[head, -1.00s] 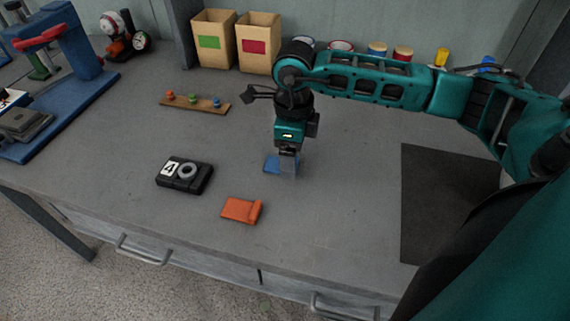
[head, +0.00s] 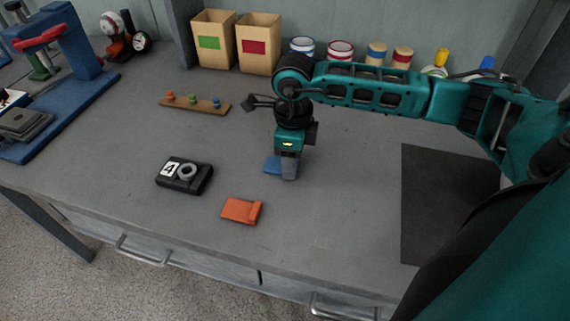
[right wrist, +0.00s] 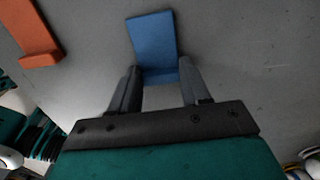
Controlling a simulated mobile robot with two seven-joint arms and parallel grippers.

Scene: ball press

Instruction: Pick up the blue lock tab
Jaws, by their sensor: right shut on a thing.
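The blue lock tab (head: 271,164) lies on the grey table in the head view, partly hidden by my right gripper. My right gripper (head: 289,176) points down at the tabletop and is shut on the tab's near end. In the right wrist view the blue lock tab (right wrist: 153,42) reaches out beyond the fingers, and its end sits between the two fingertips of the right gripper (right wrist: 158,80). I cannot tell whether the tab is clear of the table. My left gripper is not in view.
An orange tab (head: 240,210) and a black device marked 4 (head: 184,175) lie nearby. A wooden strip with coloured pegs (head: 194,103), two cardboard boxes (head: 258,44) and a blue press (head: 70,60) stand farther back. A dark mat (head: 445,205) lies at right.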

